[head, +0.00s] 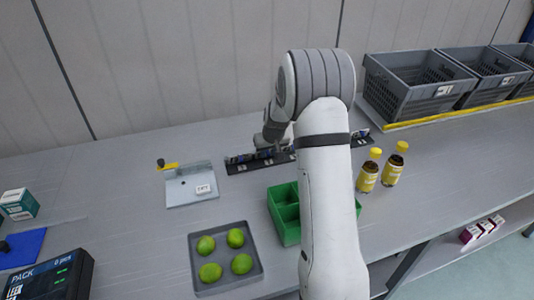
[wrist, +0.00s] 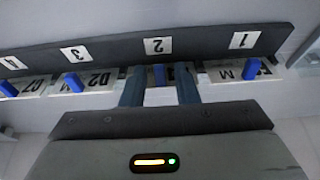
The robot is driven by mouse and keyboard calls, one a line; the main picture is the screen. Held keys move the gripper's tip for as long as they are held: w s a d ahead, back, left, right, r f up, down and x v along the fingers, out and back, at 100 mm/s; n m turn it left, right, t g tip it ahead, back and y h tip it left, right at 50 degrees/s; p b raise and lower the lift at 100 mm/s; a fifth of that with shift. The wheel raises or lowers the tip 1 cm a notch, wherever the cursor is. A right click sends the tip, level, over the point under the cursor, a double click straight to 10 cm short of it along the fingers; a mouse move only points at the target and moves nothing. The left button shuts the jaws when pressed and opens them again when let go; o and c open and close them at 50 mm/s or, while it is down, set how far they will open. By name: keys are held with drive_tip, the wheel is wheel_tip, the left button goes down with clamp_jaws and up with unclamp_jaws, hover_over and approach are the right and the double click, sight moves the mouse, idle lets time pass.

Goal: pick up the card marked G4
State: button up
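In the wrist view my gripper (wrist: 160,86) is open. Its two fingers stand either side of a blue tab (wrist: 158,75) at the place marked 2, with gaps to the tab. A white card (wrist: 160,98) shows between the fingers; I cannot read any mark on it, and no G4 mark is readable elsewhere. The dark card rack (wrist: 115,49) has number labels 1 to 4. In the head view the rack (head: 240,163) lies behind my arm, and my gripper (head: 268,143) is at it, partly hidden.
A green bin (head: 285,215), a grey tray of limes (head: 226,280), a clear fixture (head: 185,187) and two bottles (head: 368,172) stand nearer me.

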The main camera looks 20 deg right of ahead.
clamp_jaws()
